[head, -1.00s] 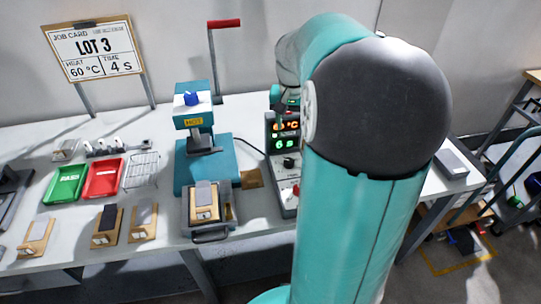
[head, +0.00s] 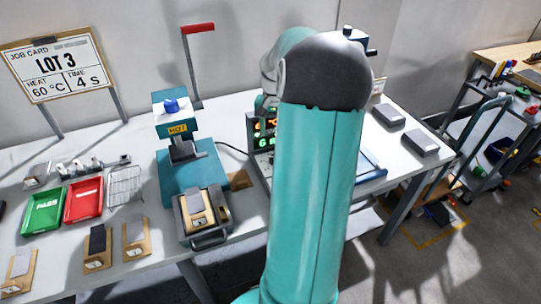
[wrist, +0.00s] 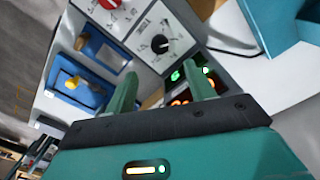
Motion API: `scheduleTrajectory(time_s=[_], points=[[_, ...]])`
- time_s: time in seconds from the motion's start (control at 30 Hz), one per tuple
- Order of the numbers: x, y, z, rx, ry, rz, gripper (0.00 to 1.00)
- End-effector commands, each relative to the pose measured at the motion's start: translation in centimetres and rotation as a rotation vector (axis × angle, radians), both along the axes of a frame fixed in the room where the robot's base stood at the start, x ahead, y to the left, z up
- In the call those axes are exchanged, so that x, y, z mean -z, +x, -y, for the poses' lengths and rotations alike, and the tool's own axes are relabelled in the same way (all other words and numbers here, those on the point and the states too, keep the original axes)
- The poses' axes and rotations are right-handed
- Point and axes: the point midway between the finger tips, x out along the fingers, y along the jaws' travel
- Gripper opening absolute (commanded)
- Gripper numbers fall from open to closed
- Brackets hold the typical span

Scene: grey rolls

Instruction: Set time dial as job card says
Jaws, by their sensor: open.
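The job card (head: 58,66) in the head view reads LOT 3, heat 60 °C, time 4 s. The control box display (head: 262,137) shows a green 6 beside my arm, which hides much of the box. In the wrist view, the display (wrist: 188,76) has green and orange digits, partly behind a finger. A black dial with a pointer (wrist: 160,44) and printed marks around it sits on the white panel. Its lettering is too small to read. A red knob (wrist: 112,3) is at the top edge. My gripper (wrist: 160,86) is open and empty, apart from the dial.
The teal press (head: 190,170) stands left of the box, with a cradle holding a card-like piece (head: 196,205) in front. Green (head: 44,211) and red (head: 84,200) trays lie left. Two grey blocks (head: 388,115) lie right. A blue tray with a yellow item (wrist: 72,82) shows in the wrist view.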

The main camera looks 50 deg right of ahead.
Motion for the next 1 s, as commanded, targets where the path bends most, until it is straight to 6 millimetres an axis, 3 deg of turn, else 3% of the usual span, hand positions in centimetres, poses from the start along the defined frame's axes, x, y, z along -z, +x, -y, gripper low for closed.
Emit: scheduleTrajectory(time_s=[0.3,0.5,0.7,0.97,1.0], points=[[6.5,0.0,0.0,0.0,0.004,-0.001,0.54],[9.8,0.2,-0.1,-0.003,0.001,0.0,0.54],[11.2,0.4,-0.2,-0.004,-0.001,0.0,0.54],[11.3,0.4,-0.3,-0.003,-0.002,0.001,0.54],[11.3,0.4,-0.3,-0.003,-0.002,0.001,0.46]])
